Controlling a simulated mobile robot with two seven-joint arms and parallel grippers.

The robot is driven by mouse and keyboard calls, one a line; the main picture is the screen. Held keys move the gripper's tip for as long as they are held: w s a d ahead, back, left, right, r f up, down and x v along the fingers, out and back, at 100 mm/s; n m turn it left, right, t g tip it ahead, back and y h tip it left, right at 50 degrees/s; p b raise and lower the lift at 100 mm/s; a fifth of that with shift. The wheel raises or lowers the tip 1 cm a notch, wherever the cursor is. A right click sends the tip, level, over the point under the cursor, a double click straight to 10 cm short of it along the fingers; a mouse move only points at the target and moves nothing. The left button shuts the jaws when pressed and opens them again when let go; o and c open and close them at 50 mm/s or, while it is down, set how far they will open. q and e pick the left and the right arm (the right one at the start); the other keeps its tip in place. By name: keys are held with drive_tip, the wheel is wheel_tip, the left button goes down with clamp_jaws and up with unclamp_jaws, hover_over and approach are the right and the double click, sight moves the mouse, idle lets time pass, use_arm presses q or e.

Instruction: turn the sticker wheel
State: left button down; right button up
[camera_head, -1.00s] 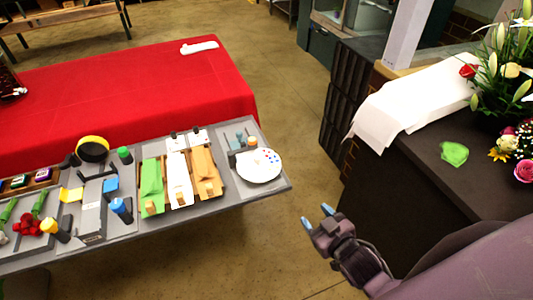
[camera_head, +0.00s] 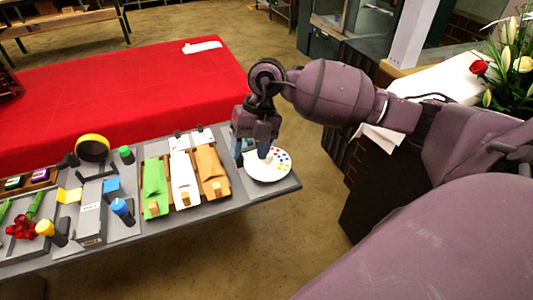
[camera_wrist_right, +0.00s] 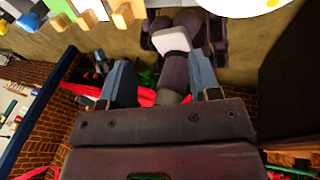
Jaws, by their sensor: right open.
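The sticker wheel (camera_head: 268,174) is a white disc with coloured dots, lying at the right end of the grey work table. In the right wrist view only a part of the white wheel (camera_wrist_right: 238,5) shows at the top edge. My right gripper (camera_head: 252,152) is over the wheel's back left part, fingers pointing down, and hides some of it. Its two blue fingers are apart with nothing held between them in the right wrist view (camera_wrist_right: 162,80). I cannot tell whether a fingertip touches the wheel. My left gripper is not in view.
Green, white and brown wrap sheets (camera_head: 186,182) lie just left of the wheel. A tape roll (camera_head: 92,148), bottles and red flowers (camera_head: 22,226) are further left. A red-covered table (camera_head: 130,90) stands behind. A dark counter with a flower arrangement (camera_head: 508,65) is at the right.

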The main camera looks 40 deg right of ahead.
sight(268, 158)
drive_tip(key=w+d+r+m+t+h, duration=0.1)
drive_tip(key=w+d+r+m+h, duration=0.2)
drive_tip(key=d, duration=0.4)
drive_tip(key=shift+n+h, duration=0.7)
wheel_tip(268, 158, down, 9)
drive_tip(key=shift+s+f+b, duration=0.1)
drive_tip(key=shift+s+b, duration=0.05)
drive_tip(key=shift+b, duration=0.5)
drive_tip(key=shift+f, duration=0.5)
drive_tip(key=shift+c, duration=0.2)
drive_tip(key=c, duration=0.9)
